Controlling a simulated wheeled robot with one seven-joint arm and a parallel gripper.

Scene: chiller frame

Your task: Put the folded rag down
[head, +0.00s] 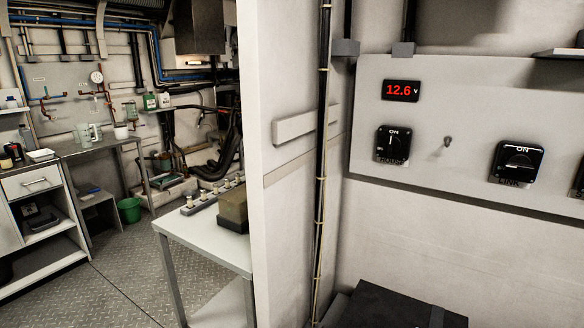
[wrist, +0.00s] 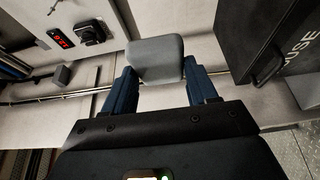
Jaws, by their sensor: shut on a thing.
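The folded rag (wrist: 155,60) is a grey, rounded, block-like bundle in the wrist view. My gripper (wrist: 158,72) has two blue fingers, one on each side of the rag, and is shut on it. The rag sticks out past the fingertips. A pale wall shows behind it, and I cannot tell that it touches any surface. Neither the rag nor my gripper shows in the head view.
A dark box with a handle, lettered "USE" in view (wrist: 272,55), is right of the rag. A panel (head: 465,120) carries a red 12.6 V display (head: 401,91) and rotary switches. A white table (head: 205,235) holds a brown block (head: 233,211). Floor (head: 115,290) is clear at left.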

